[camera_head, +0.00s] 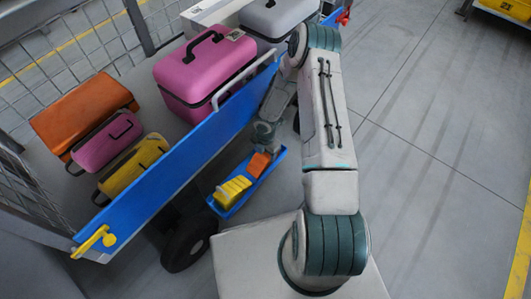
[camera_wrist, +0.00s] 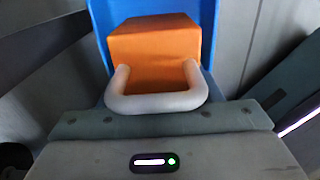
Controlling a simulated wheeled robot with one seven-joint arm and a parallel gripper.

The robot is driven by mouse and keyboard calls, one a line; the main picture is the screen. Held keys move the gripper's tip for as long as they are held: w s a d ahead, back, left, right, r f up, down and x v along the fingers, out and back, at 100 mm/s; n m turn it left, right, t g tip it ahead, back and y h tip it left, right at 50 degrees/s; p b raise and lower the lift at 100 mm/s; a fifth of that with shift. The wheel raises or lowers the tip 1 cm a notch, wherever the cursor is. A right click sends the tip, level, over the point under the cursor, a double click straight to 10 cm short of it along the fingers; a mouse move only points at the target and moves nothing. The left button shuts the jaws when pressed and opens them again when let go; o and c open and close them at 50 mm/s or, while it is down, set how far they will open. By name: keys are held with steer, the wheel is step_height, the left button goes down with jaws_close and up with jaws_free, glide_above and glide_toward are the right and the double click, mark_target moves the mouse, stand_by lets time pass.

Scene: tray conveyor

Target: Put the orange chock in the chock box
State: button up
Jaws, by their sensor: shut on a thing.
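The orange chock (camera_head: 259,164) is at the upper right end of the blue chock box (camera_head: 226,210) in the head view, beside the blue cart side. My gripper (camera_head: 262,148) is shut on the chock from above. In the wrist view the orange chock (camera_wrist: 155,45) fills the middle, with blue box walls around its far side and edges. A grey U-shaped bar (camera_wrist: 156,103) lies across its near side. A yellow chock (camera_head: 232,190) lies in the lower left part of the box. I cannot tell whether the orange chock touches the box floor.
A blue-sided cart (camera_head: 160,185) carries a pink case (camera_head: 204,72), a grey case (camera_head: 275,18), an orange bag (camera_head: 82,110) and smaller pink and yellow bags. A dark wheel (camera_head: 188,245) is below. The floor at right is clear.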

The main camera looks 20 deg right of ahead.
steer(key=o, duration=1.1)
steer(key=shift+r, duration=0.1)
step_height(320, 180, up, 8)
steer(key=p, duration=0.3)
steer(key=shift+f+p, duration=0.25)
steer(key=shift+p, duration=0.15)
